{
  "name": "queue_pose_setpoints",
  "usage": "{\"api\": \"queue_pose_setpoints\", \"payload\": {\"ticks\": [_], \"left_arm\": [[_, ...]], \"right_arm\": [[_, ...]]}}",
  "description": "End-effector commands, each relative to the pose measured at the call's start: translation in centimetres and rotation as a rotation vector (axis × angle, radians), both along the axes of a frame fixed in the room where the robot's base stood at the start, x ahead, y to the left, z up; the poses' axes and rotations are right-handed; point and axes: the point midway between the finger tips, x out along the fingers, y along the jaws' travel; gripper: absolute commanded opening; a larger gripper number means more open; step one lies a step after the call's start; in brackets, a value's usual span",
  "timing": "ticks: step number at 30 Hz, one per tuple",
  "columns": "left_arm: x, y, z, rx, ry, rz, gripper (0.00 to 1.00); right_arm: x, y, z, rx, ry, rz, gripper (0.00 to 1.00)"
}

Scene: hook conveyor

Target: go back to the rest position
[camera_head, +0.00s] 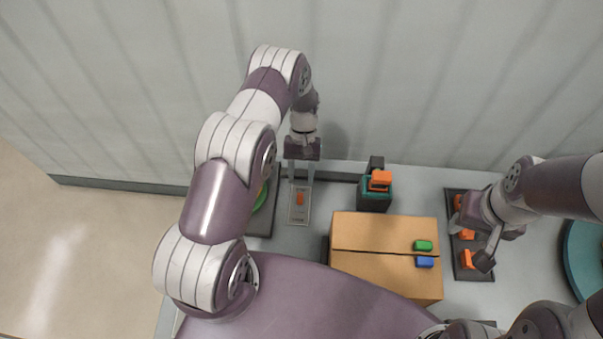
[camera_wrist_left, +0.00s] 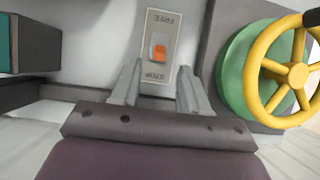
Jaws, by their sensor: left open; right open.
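My left gripper (camera_head: 300,172) is open and empty, with its fingers pointing at a small switch plate with an orange rocker (camera_head: 299,199). In the left wrist view its two fingers (camera_wrist_left: 160,88) stand either side of the lower part of the plate, and the orange rocker (camera_wrist_left: 158,52) lies beyond the tips. Whether the fingers touch the plate I cannot tell. My right gripper (camera_head: 470,241) is open at the right, over a dark tray (camera_head: 453,212) with several orange pieces. Whether it touches a piece is not clear.
A cardboard box (camera_head: 375,272) with a green block (camera_head: 423,245) and a blue block (camera_head: 424,262) on top stands between the arms. Behind it is a dark green stand with an orange part (camera_head: 380,181). A yellow handwheel (camera_wrist_left: 297,75) sits beside the switch. A teal round thing (camera_head: 585,260) is far right.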

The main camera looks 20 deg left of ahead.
Motion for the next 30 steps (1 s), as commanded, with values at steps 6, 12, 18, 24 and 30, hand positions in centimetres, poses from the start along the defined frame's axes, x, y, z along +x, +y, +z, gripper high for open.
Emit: {"api": "queue_pose_setpoints", "payload": {"ticks": [6, 12, 18, 24, 30], "left_arm": [[0.0, 0.0, 0.0, 0.0, 0.0, 0.0, 0.45], [-0.5, 0.2, -0.9, 0.002, -0.027, -0.024, 0.45], [-4.7, 0.6, 3.0, 0.024, -0.133, -0.129, 0.45], [-10.0, 0.1, 9.5, 0.05, -0.36, -0.242, 0.45], [-14.0, -0.3, 12.4, 0.069, -0.528, -0.287, 0.45]], "right_arm": [[0.0, 0.0, 0.0, 0.0, 0.0, 0.0, 0.43], [0.0, 0.0, 0.0, 0.0, 0.0, 0.0, 0.43], [0.0, 0.0, -2.9, 0.0, 0.0, 0.0, 0.43], [-0.1, 0.0, -7.8, 0.0, 0.0, 0.0, 0.43], [-0.1, 0.0, -10.8, 0.0, 0.0, 0.0, 0.43]]}}
